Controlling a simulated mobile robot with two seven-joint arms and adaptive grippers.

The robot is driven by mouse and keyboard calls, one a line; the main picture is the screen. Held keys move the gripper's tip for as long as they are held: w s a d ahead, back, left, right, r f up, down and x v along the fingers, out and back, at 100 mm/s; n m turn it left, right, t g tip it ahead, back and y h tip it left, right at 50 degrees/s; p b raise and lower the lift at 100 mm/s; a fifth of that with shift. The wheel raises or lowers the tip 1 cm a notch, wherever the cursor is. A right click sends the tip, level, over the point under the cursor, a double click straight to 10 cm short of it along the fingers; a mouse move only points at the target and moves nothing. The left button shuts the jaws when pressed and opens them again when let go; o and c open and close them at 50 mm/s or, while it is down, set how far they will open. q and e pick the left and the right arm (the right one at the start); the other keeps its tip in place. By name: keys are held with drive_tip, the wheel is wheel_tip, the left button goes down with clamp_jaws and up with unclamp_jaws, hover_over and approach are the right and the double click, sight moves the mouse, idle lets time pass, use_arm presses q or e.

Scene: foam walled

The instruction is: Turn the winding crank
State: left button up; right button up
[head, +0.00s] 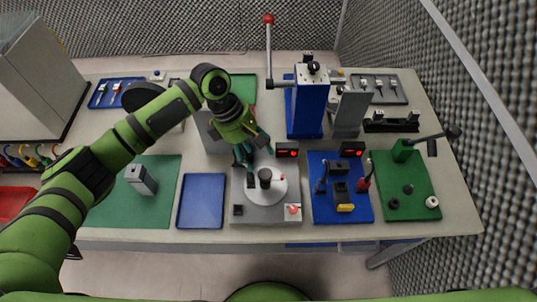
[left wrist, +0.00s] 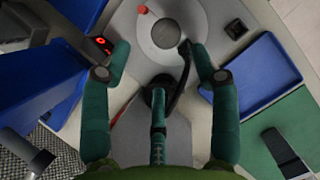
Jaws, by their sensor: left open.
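My left gripper (head: 254,160) points down over the grey station with the round plate (head: 280,188). Its green fingers are spread with a gap between them, and it is empty. In the left wrist view my left gripper (left wrist: 163,62) has its fingers on either side of a black curved arm (left wrist: 182,75). This arm ends near the round plate (left wrist: 195,22); I cannot tell whether it is the winding crank or touches a finger. A dark cylinder (head: 265,176) stands on the plate. My right gripper is not in view.
A blue press (head: 306,105) with a red-knobbed lever stands behind and right. A blue tray (head: 201,202) lies left of the station. A tool board (head: 330,215) and a green board with a black-levered block (head: 403,150) lie right.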

sight(264, 173)
use_arm(q)
drive_tip(key=p+x, duration=0.1)
drive_tip(key=x, duration=0.2)
drive_tip(key=s+p+x, duration=0.1)
drive_tip(key=x, duration=0.2)
drive_tip(key=shift+a, duration=0.15)
drive_tip(key=shift+w+f, duration=0.1)
drive_tip(key=shift+f, duration=0.2)
drive_tip(key=c, duration=1.1)
drive_tip(key=shift+c, duration=0.2)
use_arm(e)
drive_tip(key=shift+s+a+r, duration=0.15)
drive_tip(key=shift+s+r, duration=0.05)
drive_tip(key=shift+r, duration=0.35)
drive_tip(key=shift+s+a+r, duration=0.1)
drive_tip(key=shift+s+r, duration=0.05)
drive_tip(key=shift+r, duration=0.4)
